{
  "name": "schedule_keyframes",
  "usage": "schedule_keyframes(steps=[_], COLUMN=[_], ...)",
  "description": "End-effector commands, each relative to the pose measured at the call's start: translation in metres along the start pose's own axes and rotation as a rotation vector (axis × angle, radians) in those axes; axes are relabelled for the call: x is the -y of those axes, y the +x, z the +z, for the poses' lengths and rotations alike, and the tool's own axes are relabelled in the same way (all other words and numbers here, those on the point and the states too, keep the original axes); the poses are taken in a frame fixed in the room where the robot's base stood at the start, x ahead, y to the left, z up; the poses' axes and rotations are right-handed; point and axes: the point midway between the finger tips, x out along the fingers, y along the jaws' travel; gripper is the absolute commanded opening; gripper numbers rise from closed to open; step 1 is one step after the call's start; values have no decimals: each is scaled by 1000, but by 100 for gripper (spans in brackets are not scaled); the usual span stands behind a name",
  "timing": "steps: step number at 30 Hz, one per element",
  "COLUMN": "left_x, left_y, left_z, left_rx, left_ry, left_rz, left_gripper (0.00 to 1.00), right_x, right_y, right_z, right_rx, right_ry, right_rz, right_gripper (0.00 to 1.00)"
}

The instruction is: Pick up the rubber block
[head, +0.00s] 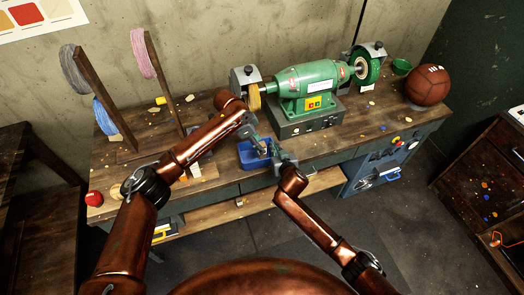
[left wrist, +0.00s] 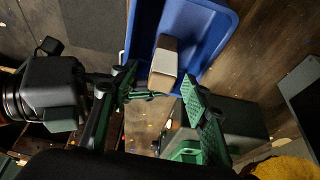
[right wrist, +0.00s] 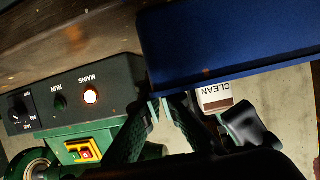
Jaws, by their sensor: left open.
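The rubber block, pale with a brown end, lies in a blue bin; it shows in the left wrist view (left wrist: 163,62) and, with a CLEAN label, in the right wrist view (right wrist: 216,98). The blue bin (head: 246,160) is at the bench's front edge. My left gripper (head: 261,147) is over the bin; in its wrist view, its spread fingers (left wrist: 160,88) are on either side of the block's near end, with no clear contact. My right gripper (head: 278,157) is beside the bin; its fingertips (right wrist: 162,103) are close together with nothing visible between them.
A green bench grinder (head: 310,82) stands behind the bin. A brown leather ball (head: 427,85) sits at the bench's right end. Spools (head: 144,53) on wooden posts stand at the left. A red ball (head: 94,198) is at the front left. The two grippers are very close together.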

Motion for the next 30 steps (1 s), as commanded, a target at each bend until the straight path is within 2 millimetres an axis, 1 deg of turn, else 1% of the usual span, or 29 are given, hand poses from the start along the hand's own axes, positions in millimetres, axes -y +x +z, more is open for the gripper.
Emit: schedule_keyframes(steps=[4, 9, 12, 15, 21, 30], left_x=[1, 4, 4, 5, 5, 5], left_y=[13, 38, 49, 53, 53, 53], left_z=[1, 3, 3, 3, 3, 3], left_rx=[2, 2, 1, 1, 1, 1], left_ry=[-1, -1, 0, -1, -1, -1], left_rz=[1, 1, 1, -1, -1, -1], left_gripper=[44, 44, 44, 44, 44, 23], right_x=[0, 0, 0, 0, 0, 0], right_y=[0, 0, 0, 0, 0, 0], right_z=[0, 0, 0, 0, 0, 0], right_rx=[-1, -1, -1, -1, -1, -1], right_ry=[0, 0, 0, 0, 0, 0], right_rz=[-1, -1, -1, -1, -1, 0], right_gripper=[0, 0, 0, 0, 0, 0])
